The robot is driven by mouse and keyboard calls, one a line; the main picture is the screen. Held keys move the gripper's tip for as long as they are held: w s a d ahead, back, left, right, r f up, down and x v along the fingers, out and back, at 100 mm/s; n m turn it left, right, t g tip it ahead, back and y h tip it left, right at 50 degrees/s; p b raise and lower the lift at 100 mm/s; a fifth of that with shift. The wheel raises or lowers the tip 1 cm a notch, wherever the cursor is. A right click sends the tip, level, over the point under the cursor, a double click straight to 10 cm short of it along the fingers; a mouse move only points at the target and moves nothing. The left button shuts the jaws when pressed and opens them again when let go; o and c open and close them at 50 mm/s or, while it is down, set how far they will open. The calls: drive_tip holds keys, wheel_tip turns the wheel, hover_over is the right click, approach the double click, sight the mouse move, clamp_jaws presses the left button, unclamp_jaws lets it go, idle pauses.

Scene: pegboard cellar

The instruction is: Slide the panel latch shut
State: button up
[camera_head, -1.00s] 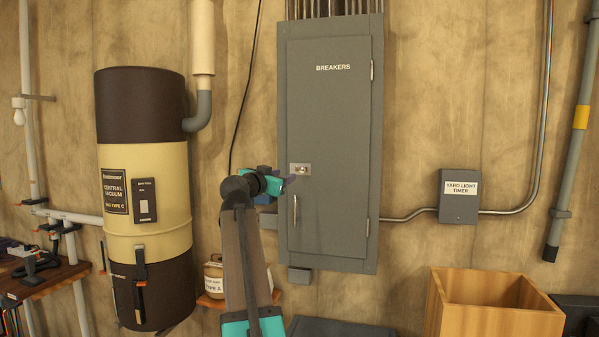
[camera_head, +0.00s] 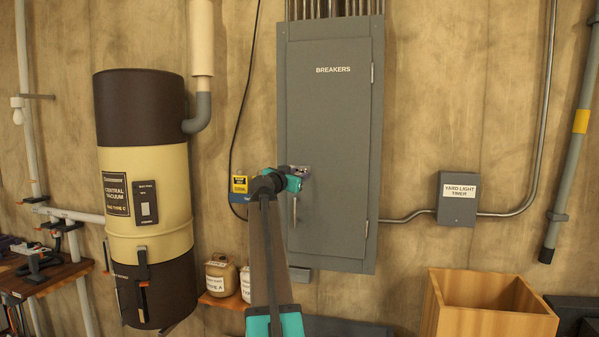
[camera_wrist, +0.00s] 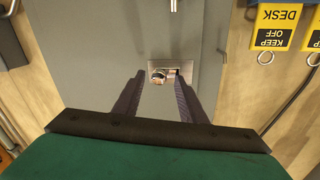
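The breaker panel (camera_head: 330,130) is a tall grey wall cabinet with its door closed. Its latch, a small silver plate with a rounded knob (camera_wrist: 160,74), sits at the door's left edge in the head view, mostly hidden there by my gripper (camera_head: 297,178). In the wrist view, the picture is upside down and my gripper (camera_wrist: 158,85) has its two dark fingers apart, one on either side of the latch. The fingers hold nothing; I cannot tell whether they touch the plate. The door's pull handle (camera_wrist: 174,5) shows beyond the latch.
A yellow sign (camera_head: 240,184) hangs on the wall left of the panel. Jugs (camera_head: 221,277) stand on a small shelf below. The vacuum canister (camera_head: 145,200) is farther left.

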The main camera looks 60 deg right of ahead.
drive_tip(key=shift+d, duration=0.25)
clamp_jaws()
drive_tip(key=shift+b, duration=0.45)
